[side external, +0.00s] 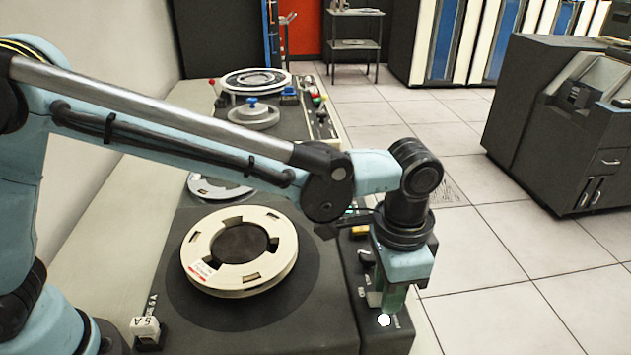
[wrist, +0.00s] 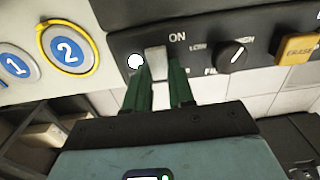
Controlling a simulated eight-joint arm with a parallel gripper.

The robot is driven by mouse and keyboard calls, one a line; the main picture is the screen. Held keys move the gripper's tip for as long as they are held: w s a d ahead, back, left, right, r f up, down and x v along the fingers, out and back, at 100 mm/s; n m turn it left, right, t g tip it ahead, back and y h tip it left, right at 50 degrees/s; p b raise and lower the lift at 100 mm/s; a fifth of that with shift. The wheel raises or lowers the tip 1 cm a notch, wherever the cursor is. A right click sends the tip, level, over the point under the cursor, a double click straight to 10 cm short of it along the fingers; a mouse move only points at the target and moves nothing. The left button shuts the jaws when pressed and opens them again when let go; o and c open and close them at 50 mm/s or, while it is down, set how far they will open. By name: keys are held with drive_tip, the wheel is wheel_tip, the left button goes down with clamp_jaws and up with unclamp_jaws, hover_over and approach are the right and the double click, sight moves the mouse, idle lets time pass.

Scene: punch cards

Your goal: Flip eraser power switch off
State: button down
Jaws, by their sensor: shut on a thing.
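The eraser is a dark machine whose control panel (wrist: 205,55) shows in the wrist view. Its power switch (wrist: 156,62) is a pale lever beside the word ON. My gripper (wrist: 158,82) has two green fingers, one on each side of the switch, and is shut on it. A round white lamp (wrist: 135,61) glows just left of the switch. In the side view my gripper (side external: 392,298) points down at the front right panel of the eraser (side external: 300,335), and its fingers hide the switch. The lit lamp (side external: 384,320) shows beside the fingertips.
A black knob (wrist: 232,56) and an orange ERASE button (wrist: 298,48) are on the same panel, right of the switch. A cream tape reel (side external: 205,240) lies on the eraser. Open floor is at the right.

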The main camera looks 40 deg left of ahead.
drive_tip(key=t+h, duration=0.3)
drive_tip(key=shift+s+a, duration=0.4)
drive_tip(key=c, duration=1)
unclamp_jaws()
drive_tip(key=shift+o, duration=0.2)
drive_tip(key=shift+r, duration=0.1)
drive_tip(key=v, duration=1.2)
drive_tip(key=shift+s+a, duration=0.15)
